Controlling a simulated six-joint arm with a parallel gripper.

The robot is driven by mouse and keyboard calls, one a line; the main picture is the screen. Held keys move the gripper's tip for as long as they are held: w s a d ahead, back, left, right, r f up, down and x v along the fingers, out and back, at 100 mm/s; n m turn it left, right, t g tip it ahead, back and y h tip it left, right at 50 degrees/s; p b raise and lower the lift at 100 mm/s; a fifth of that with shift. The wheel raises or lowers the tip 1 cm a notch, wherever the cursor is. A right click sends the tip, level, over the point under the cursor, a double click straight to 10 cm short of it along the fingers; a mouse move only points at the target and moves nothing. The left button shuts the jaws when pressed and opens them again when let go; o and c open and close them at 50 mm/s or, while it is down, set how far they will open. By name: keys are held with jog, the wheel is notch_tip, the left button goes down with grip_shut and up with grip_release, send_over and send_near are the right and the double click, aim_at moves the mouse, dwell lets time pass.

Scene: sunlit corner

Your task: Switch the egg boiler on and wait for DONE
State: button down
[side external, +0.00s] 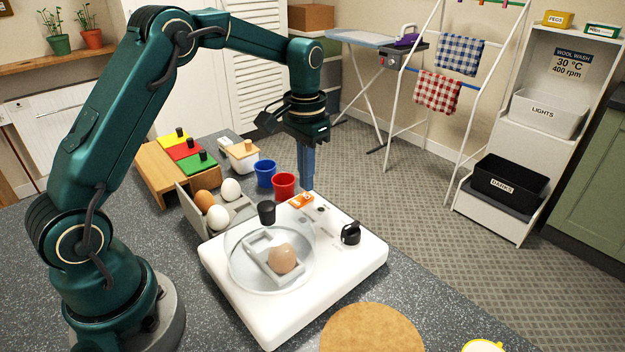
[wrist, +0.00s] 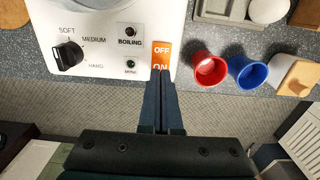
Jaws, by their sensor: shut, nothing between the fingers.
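The white egg boiler (side external: 345,262) sits on the grey speckled counter, with a brown egg (side external: 282,258) under its clear lid (side external: 240,262). Its orange switch (side external: 301,200) also shows in the wrist view (wrist: 161,50), marked OFF and ON. My gripper (side external: 306,187) points down, shut and empty, with its fingertips at the ON end of the switch; in the wrist view they partly cover that end. I cannot tell whether they touch or which way the switch is tipped. The BOILING lamp (wrist: 130,31) and the lower lamp (wrist: 130,64) look dark. The black dial (wrist: 68,56) is beside SOFT, MEDIUM and HARD.
A red cup (side external: 284,184) and a blue cup (side external: 265,172) stand close behind the boiler. A grey egg tray (side external: 190,213) holds brown and white eggs. A wooden stand (side external: 150,165) with coloured blocks is farther back. A round cork mat (side external: 370,330) lies in front.

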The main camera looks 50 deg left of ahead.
aim_at(307, 195)
jog(key=shift+f, duration=0.9)
dwell(0.6)
jog(key=shift+r, duration=3.5)
